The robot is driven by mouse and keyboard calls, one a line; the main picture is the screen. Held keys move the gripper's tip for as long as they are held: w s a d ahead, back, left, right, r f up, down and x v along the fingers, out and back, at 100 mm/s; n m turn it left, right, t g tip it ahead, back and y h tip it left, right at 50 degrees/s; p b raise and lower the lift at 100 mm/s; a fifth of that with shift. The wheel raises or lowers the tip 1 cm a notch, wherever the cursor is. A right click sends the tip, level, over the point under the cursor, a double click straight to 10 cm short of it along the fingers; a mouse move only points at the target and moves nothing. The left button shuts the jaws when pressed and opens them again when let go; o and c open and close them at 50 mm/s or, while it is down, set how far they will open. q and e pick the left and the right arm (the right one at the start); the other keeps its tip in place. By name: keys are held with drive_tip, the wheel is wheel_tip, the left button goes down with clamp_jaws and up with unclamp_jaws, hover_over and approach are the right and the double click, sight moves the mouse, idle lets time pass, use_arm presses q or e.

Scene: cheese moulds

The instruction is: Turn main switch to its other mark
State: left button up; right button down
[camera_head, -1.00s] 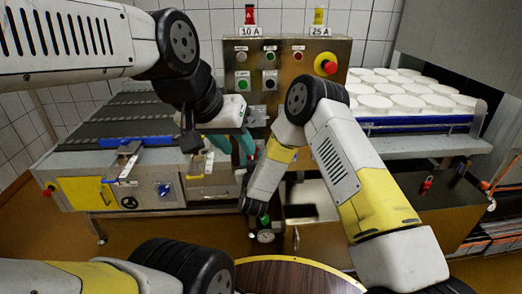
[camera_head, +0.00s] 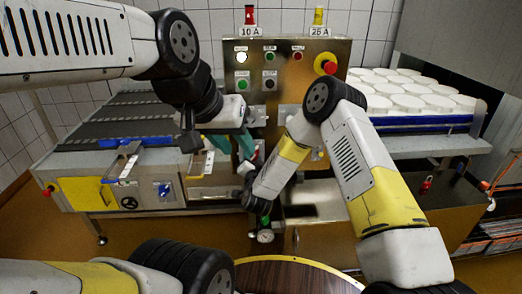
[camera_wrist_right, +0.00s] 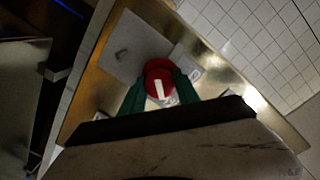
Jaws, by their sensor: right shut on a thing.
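The main switch (camera_wrist_right: 154,70) is a red round knob with a white bar, on a brass-coloured panel in the right wrist view. The bar stands nearly upright in that picture, leaning slightly. My right gripper (camera_wrist_right: 159,85) is shut on the knob, with a green finger on each side. The switch's marks cannot be read. In the head view, my right arm hides the switch, and the right fingers cannot be made out clearly. My left gripper (camera_head: 229,145) hangs in front of the cabinet's left side, its teal fingers apart and empty.
The control cabinet (camera_head: 340,50) carries several buttons and a red emergency knob (camera_head: 326,64). A slatted conveyor (camera_head: 125,120) is at left. White cheese moulds (camera_head: 410,88) stand at right. A brown round table edge (camera_head: 285,275) is at the front.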

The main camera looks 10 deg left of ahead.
drive_tip(key=shift+w+d+r+m, duration=0.1)
drive_tip(key=shift+w+m, duration=0.1)
drive_tip(key=shift+m, duration=0.4)
drive_tip(key=c, duration=0.9)
unclamp_jaws()
drive_tip(key=shift+r, duration=0.1)
drive_tip(key=shift+s, duration=0.1)
drive_tip(key=shift+s, duration=0.35)
drive_tip(key=v, duration=0.7)
drive_tip(key=shift+s, duration=0.1)
